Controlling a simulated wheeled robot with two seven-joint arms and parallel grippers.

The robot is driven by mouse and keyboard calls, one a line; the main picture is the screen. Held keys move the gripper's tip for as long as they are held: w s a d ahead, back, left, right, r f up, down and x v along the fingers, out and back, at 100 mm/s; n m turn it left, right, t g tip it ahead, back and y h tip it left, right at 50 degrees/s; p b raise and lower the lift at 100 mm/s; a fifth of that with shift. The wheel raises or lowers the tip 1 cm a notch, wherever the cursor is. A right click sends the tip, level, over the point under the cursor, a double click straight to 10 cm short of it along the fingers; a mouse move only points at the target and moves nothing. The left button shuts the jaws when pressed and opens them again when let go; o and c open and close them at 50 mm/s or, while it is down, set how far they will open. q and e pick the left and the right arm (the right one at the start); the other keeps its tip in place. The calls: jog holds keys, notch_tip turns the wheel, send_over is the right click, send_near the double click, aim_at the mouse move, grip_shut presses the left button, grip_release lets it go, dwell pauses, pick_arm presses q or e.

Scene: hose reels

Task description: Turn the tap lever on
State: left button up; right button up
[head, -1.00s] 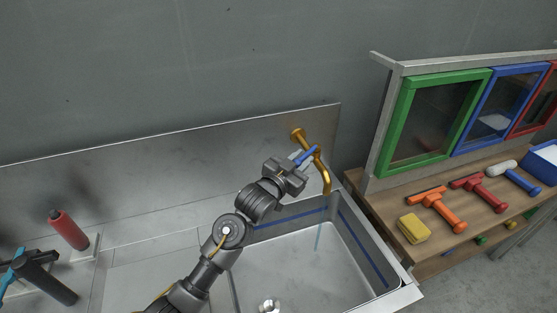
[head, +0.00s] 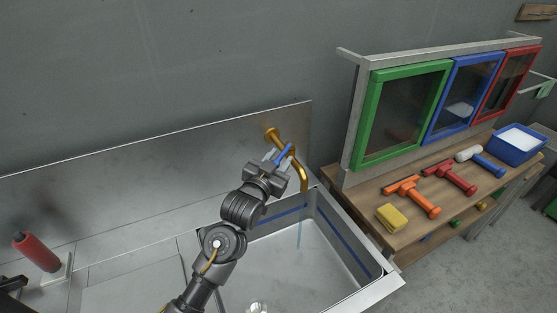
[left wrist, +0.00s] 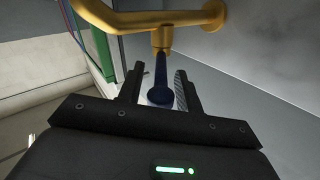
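The brass tap (head: 303,172) sticks out from the steel back panel over the sink, with its spout pointing down. A thin bluish stream (head: 300,232) hangs below the spout. The blue tap lever (head: 282,154) sits beside the tap body, and in the left wrist view the lever (left wrist: 160,82) hangs from the brass pipe. My left gripper (head: 276,161) is at the lever. In the left wrist view its fingers (left wrist: 158,88) are apart, one on each side of the lever; a narrow gap shows on the left side, and contact on the right is unclear. My right gripper is not in view.
The sink basin (head: 332,278) lies below the tap. To the right, a wooden bench (head: 372,212) holds a yellow sponge (head: 392,217), several coloured tools and a blue tub (head: 516,151), under framed panels. A red cylinder (head: 36,252) stands at the left.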

pick_arm(q)
jog(key=shift+s+a+r, duration=0.1)
jog(key=shift+s+a, duration=0.05)
jog(key=shift+s, duration=0.05)
jog(key=p+v, duration=0.6)
jog(key=v, duration=0.4)
jog(key=shift+s, duration=0.2)
